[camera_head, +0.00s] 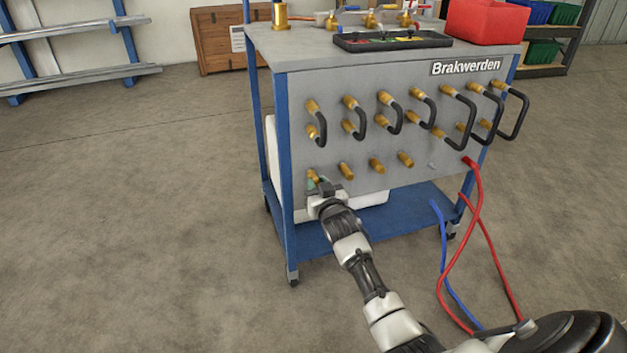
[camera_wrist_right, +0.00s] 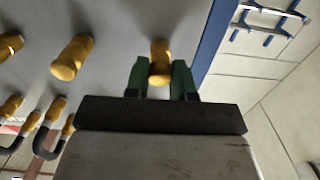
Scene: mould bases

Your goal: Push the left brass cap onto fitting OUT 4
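A brass piece (camera_head: 313,175), the leftmost in the lower row on the grey panel, stands at my right gripper (camera_head: 323,186). In the right wrist view this brass piece (camera_wrist_right: 160,62) lies between the two green fingers of the gripper (camera_wrist_right: 160,76). The fingers appear to touch it on both sides. I cannot tell a separate cap from the fitting beneath, or how far one sits on the other. The fitting labels are not readable. My left gripper is not in view.
More brass fittings (camera_head: 346,171) continue the row to the right. Black looped hoses (camera_head: 392,118) stick out above. A red hose (camera_head: 475,200) and a blue hose (camera_head: 444,245) hang at the right. The cart has a blue post (camera_head: 284,150) just left of my gripper.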

